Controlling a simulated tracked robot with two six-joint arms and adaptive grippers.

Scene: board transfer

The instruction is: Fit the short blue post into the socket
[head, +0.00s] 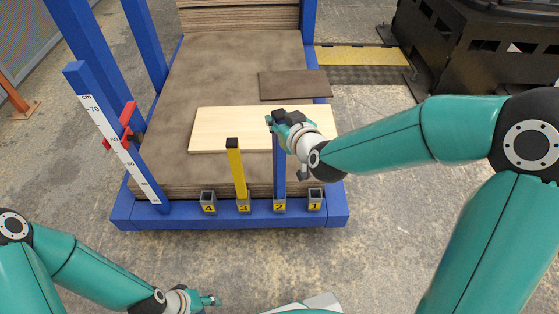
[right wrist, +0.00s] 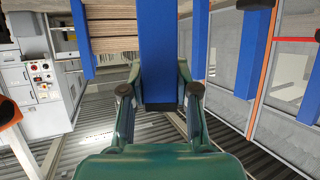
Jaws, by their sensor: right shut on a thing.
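The short blue post (head: 279,165) stands roughly upright at the front of the blue-framed rack. Its lower end meets the socket marked 2 (head: 279,205); I cannot tell whether it is inside or just above or behind it. My right gripper (head: 277,122) is shut on the post near its top. In the right wrist view the post (right wrist: 158,45) passes between the two fingers (right wrist: 160,92), with a dark end showing just past them. My left gripper (head: 210,300) is low at the bottom edge, empty and away from the rack; its finger gap is too small to judge.
A yellow post (head: 238,172) stands at socket 3 (head: 243,206). Socket 4 (head: 208,202) and socket 1 (head: 314,199) hold no post. A pale board (head: 215,128) and a dark board (head: 292,84) lie on the brown stack (head: 180,90). A ruler post (head: 120,145) stands at left.

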